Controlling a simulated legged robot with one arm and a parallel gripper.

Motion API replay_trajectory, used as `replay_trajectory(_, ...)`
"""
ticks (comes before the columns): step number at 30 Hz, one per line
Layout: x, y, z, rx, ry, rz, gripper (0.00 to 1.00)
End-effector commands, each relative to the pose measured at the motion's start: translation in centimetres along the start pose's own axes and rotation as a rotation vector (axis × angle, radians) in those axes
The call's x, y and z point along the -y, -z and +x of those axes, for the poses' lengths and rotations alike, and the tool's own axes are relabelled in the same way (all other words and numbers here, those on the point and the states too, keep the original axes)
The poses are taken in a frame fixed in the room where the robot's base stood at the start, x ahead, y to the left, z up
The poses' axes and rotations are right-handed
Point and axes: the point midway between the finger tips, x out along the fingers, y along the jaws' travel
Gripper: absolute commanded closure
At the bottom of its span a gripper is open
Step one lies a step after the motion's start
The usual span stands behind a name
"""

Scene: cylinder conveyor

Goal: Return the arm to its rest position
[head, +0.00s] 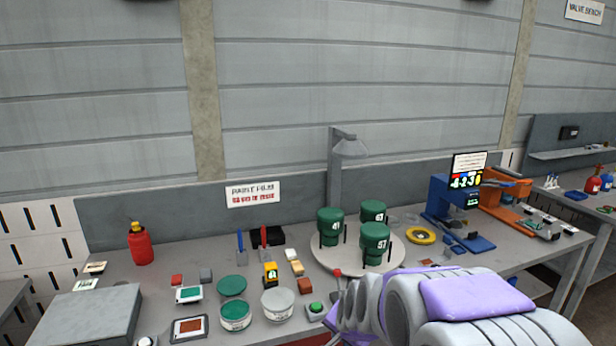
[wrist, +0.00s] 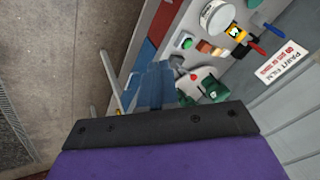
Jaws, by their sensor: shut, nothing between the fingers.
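My arm, grey with purple panels, fills the lower right of the head view, in front of the bench's front edge. In the wrist view my gripper (wrist: 160,125) shows as a purple body with a black edge across the bottom. It is shut, and nothing shows held in it. The grey workbench (head: 150,272) stands behind my arm in the head view. Green cylinders numbered 41 (head: 330,228) and 57 (head: 374,240) stand upright on a round pale turntable (head: 325,258), with a third green one behind them. My arm hides part of the bench front.
A red bottle (head: 140,245), a green-topped tub (head: 235,315), a white tub (head: 278,305) and small blocks lie on the bench. A lamp post (head: 336,165) rises behind the turntable. Blue (head: 450,205) and orange (head: 500,192) machines stand right. Bare floor (wrist: 50,60) shows left in the wrist view.

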Motion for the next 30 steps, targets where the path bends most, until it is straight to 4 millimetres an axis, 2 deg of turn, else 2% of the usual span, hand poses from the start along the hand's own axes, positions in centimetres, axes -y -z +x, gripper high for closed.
replay_trajectory(1,-1.1,-1.0,-1.9,0.028,-0.022,-0.045,1.0)
replay_trajectory(18,-17.6,-17.1,-18.4,0.51,-0.3,-0.51,1.0)
replay_trajectory(24,-20.9,-20.2,-21.5,0.617,-0.341,-0.579,1.0)
replay_trajectory(30,-21.5,-20.8,-22.1,0.637,-0.347,-0.593,1.0)
